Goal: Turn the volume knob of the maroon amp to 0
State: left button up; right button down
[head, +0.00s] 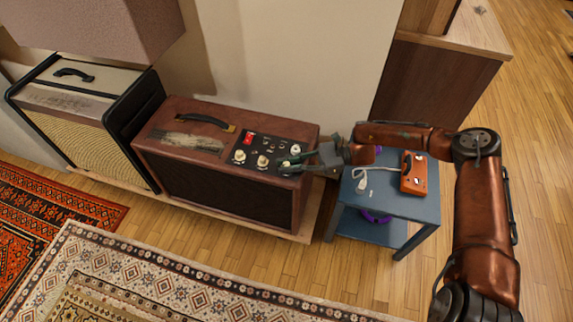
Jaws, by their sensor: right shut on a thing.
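My right gripper (291,162) reaches in from the right and is shut on a knob at the panel's right end. The fingers partly cover that knob, so its pointer cannot be read. The panel lettering is too small to read. My left gripper is not in view.
A blue side table (400,205) stands right of the amp, with an orange box (414,174) and a white plug on it. A black-and-cream amp (75,105) stands to the left. A patterned rug (150,280) lies in front. A wooden cabinet (430,85) is behind.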

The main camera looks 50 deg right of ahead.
dwell(0.4)
jog(key=c, duration=1.8)
grip_release()
jog(key=v, duration=1.2)
jog(key=shift+r, duration=0.1)
